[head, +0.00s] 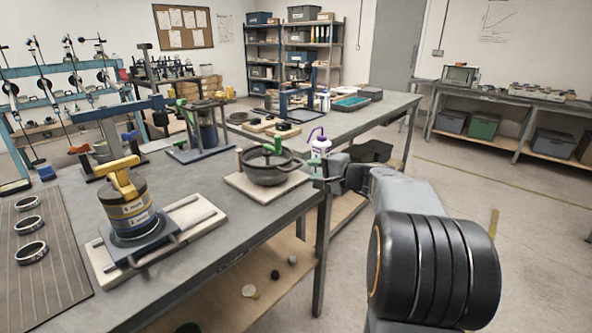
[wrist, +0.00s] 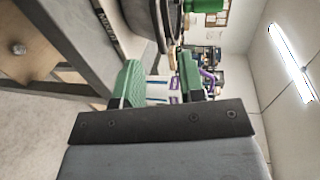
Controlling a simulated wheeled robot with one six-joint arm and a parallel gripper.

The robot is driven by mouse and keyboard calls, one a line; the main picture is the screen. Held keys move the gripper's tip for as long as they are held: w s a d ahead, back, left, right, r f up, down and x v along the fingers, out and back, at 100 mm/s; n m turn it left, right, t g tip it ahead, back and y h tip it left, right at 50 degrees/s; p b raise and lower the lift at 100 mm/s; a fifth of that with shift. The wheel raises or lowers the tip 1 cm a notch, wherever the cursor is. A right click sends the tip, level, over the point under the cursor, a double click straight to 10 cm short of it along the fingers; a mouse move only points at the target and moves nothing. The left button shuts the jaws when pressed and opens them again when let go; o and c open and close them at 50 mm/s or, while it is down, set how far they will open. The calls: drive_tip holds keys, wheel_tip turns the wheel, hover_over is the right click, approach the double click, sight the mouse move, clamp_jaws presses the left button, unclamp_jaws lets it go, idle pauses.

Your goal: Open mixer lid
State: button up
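The mixer looks to be the dark round pot (head: 269,170) on a pale board, with a green handle (head: 272,147) on its lid. The lid looks shut. In the wrist view, part of its rounded side (wrist: 141,14) shows at the top, cut off by the frame, near a small label that seems to read MIXER. My gripper (head: 326,172) is at the table's edge, right of the pot and apart from it.
A yellow-handled canister (head: 128,208) sits on a board at the left front. The floor right of the table is clear.

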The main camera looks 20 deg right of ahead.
sight(297, 167)
drive_tip(key=x, duration=0.7)
drive_tip(key=shift+w+a+f, duration=0.15)
drive_tip(key=shift+w, duration=0.15)
clamp_jaws()
